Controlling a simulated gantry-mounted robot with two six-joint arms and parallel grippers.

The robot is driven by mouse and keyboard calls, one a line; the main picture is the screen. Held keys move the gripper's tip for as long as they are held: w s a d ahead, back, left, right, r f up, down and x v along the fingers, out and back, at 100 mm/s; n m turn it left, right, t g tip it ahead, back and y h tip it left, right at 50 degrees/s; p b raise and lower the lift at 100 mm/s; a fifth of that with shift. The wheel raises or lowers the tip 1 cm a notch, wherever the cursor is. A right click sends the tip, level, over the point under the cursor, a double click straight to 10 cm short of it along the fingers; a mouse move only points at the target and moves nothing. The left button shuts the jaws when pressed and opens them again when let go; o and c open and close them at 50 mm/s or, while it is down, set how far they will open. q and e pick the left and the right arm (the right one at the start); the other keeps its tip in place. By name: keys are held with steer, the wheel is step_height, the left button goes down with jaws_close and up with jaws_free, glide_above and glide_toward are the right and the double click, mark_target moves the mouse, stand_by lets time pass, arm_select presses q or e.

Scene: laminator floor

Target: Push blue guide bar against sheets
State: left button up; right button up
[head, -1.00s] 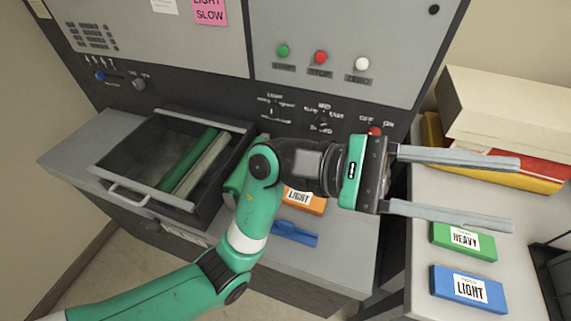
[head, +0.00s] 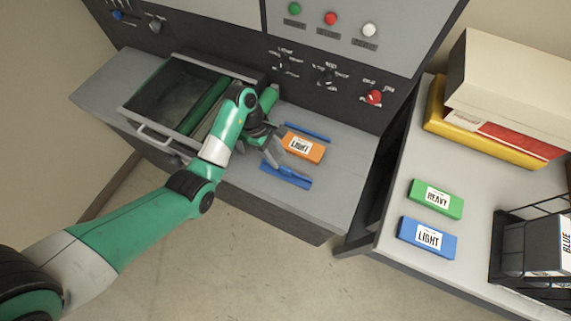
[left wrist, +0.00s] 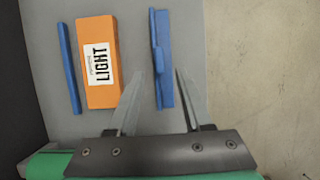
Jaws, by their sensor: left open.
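An orange block labelled LIGHT (head: 303,148) lies on the machine's grey shelf between two blue bars; it also shows in the left wrist view (left wrist: 98,62). The front blue guide bar (head: 287,176) has a raised tab and lies apart from the block, with a gap between them; in the left wrist view it is the right-hand bar (left wrist: 162,60). The rear thin blue bar (head: 307,132) runs along the block's far side. My left gripper (head: 277,145) is open and empty, just left of the block and the front bar. In its wrist view (left wrist: 159,76) the fingertips are around the front bar's near end. My right gripper is out of view.
An open drawer (head: 148,132) with green and pale rollers stands left of the shelf. A side table at right holds a green HEAVY block (head: 436,198), a blue LIGHT block (head: 427,238), boxes (head: 510,85) and a black rack (head: 510,222). The shelf's right end is clear.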

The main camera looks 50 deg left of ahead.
mark_target(285, 168)
arm_select(q)
steer(key=b+x, duration=0.1)
steer(key=x, duration=0.6)
steer(key=shift+d+f+b, duration=0.2)
steer(key=shift+f+b, duration=0.1)
steer(key=shift+b, duration=0.1)
steer(key=shift+w, duration=0.1)
jaws_close()
steer(key=shift+r, duration=0.1)
stand_by(0.6)
